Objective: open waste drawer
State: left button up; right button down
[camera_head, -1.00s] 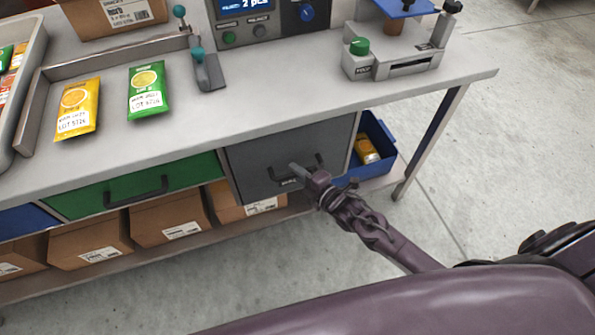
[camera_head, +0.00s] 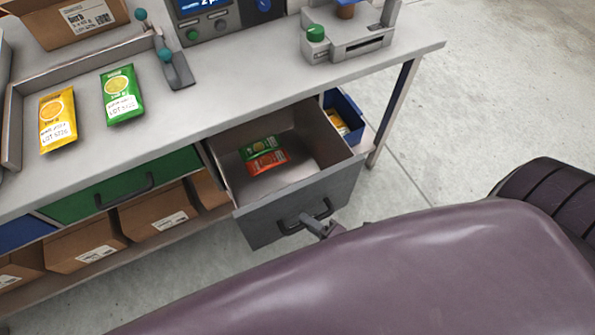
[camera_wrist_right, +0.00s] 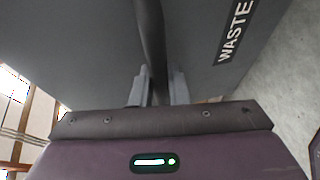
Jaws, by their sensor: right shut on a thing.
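The grey waste drawer (camera_head: 262,221) is pulled well out from under the bench in the head view. A green packet (camera_head: 259,149) and an orange-red packet (camera_head: 267,162) lie inside it. My right gripper (camera_head: 316,228) is at the drawer's front, shut on the dark bar handle (camera_head: 305,217). In the right wrist view the handle (camera_wrist_right: 150,40) runs between the two fingers (camera_wrist_right: 158,88), beside a label reading WASTE (camera_wrist_right: 235,32). My left gripper is not in view.
The green drawer (camera_head: 120,187) beside it is shut. Cardboard boxes (camera_head: 155,217) stand on the low shelf. A blue bin (camera_head: 343,112) with a yellow packet is right of the drawer. Two packets lie in a tray (camera_head: 85,75) on the bench. Open floor (camera_head: 470,100) lies to the right.

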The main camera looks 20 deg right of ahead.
jog(key=shift+s+d+p, duration=0.1)
jog(key=shift+s+p, duration=0.25)
jog(key=shift+s, duration=2.05)
jog(key=c, duration=1.4)
grip_release()
jog(key=v, duration=0.7)
jog(key=shift+s+b, duration=0.3)
jog(key=shift+b, duration=0.1)
jog(key=shift+d, duration=0.2)
